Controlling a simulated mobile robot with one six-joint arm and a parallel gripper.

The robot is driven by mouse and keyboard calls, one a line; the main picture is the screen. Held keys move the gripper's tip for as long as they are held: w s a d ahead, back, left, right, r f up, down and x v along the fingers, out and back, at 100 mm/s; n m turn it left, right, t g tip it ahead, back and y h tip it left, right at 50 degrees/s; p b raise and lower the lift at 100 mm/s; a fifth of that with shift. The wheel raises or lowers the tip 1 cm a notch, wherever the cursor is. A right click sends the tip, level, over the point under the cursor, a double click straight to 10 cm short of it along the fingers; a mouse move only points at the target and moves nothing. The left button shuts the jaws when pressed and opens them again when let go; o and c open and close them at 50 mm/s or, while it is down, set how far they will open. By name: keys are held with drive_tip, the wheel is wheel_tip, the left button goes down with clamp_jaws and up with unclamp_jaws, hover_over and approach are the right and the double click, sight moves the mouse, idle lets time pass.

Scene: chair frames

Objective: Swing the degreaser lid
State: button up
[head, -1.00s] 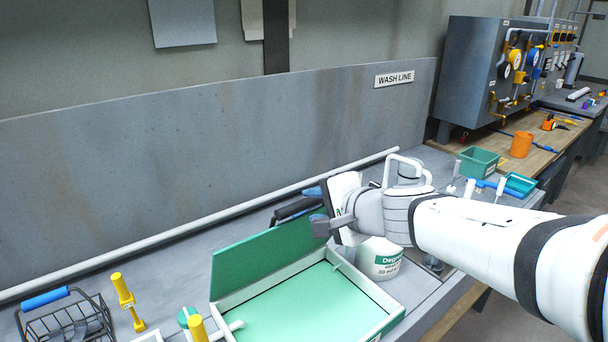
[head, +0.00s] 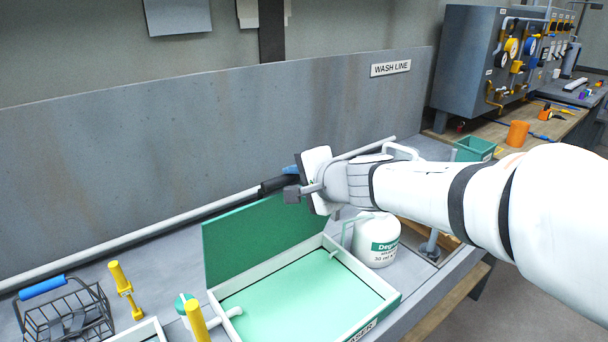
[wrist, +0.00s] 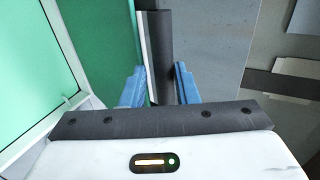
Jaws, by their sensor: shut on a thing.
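The degreaser tray (head: 393,303) is a shallow white-rimmed box with a light green inside, on the grey bench. Its green lid (head: 245,243) stands raised at the back, close to upright; it also shows in the wrist view (wrist: 108,28). A dark grey handle bar (wrist: 160,40) runs along the lid's free edge. My gripper (wrist: 160,88) has its blue fingers on both sides of this bar and is shut on it. In the head view my gripper (head: 290,180) is at the lid's upper right corner, partly hidden by my wrist.
A white degreaser jug (head: 377,242) stands just right of the tray, under my arm. Yellow-handled tools (head: 123,285) and a wire basket (head: 65,315) are at the left. A pale pipe (head: 120,245) and grey back panel (head: 200,150) lie behind the lid.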

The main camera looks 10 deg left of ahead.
drive_tip(key=w+a, duration=0.1)
drive_tip(key=a, duration=0.1)
drive_tip(key=w+a, duration=0.2)
drive_tip(key=shift+w+p, duration=0.1)
drive_tip(key=shift+p, duration=0.3)
drive_tip(key=o, duration=0.7)
drive_tip(key=shift+w+a, duration=0.1)
drive_tip(key=o, duration=0.3)
drive_tip(key=r+v, duration=0.1)
drive_tip(key=v, duration=0.6)
drive_tip(key=s+d+f+n+g+h, duration=0.2)
drive_tip(key=s+d+f, duration=0.3)
drive_tip(key=d, duration=0.4)
drive_tip(key=s+d+f+n+g+h, duration=0.1)
drive_tip(key=s+d+f+n+h, duration=0.2)
drive_tip(key=s+d, duration=0.4)
drive_tip(key=s+d+f+n+g+h, duration=0.2)
drive_tip(key=s+d+f, duration=0.4)
drive_tip(key=d, duration=0.6)
wheel_tip(320, 180, down, 2)
drive_tip(key=n+h, duration=0.1)
drive_tip(key=h, duration=0.1)
drive_tip(key=shift+s+d+g+h, duration=0.2)
drive_tip(key=shift+s+g+h, duration=0.1)
drive_tip(key=shift+h, duration=0.1)
